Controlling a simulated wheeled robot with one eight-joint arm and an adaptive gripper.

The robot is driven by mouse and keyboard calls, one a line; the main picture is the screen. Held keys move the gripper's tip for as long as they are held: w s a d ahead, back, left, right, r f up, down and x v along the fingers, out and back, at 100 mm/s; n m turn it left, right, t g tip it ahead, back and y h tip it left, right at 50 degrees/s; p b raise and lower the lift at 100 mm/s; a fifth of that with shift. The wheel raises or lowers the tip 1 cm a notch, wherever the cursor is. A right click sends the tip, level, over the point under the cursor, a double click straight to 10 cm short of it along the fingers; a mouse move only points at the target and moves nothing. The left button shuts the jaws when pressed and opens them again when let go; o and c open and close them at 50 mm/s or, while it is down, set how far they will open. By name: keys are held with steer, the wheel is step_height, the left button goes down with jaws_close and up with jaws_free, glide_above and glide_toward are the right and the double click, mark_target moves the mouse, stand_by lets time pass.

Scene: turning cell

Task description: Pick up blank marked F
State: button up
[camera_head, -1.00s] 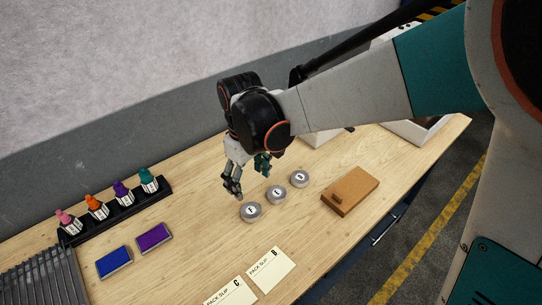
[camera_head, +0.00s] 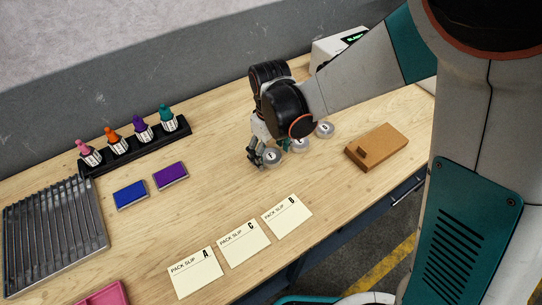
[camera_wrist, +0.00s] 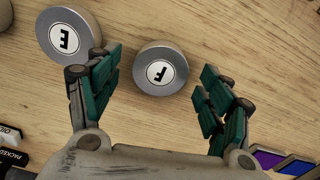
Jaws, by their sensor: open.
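Blank F (camera_wrist: 160,72) is a round grey metal disc with a white label, lying flat on the wooden table. In the wrist view its letter F is clear, and it sits between and just beyond my fingertips, with gaps on both sides. In the head view it appears to be the nearest-left disc (camera_head: 272,158), its letter too small to be sure. My gripper (camera_wrist: 158,84) is open and empty; in the head view it (camera_head: 257,155) is beside that disc, partly hidden by my wrist. Blank E (camera_wrist: 66,36) lies left of F in the wrist view, close to my left finger.
A third disc (camera_head: 325,129) and a brown block (camera_head: 377,147) lie to the right. Purple (camera_head: 170,175) and blue (camera_head: 130,194) pads, a black rack (camera_head: 133,151) of coloured-top bottles, a ribbed metal tray (camera_head: 56,236) and pack slips (camera_head: 243,243) lie left and front.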

steer(key=shift+f, duration=0.3)
steer(key=shift+r, duration=0.1)
steer(key=c, duration=1.3)
steer(key=shift+o, duration=0.2)
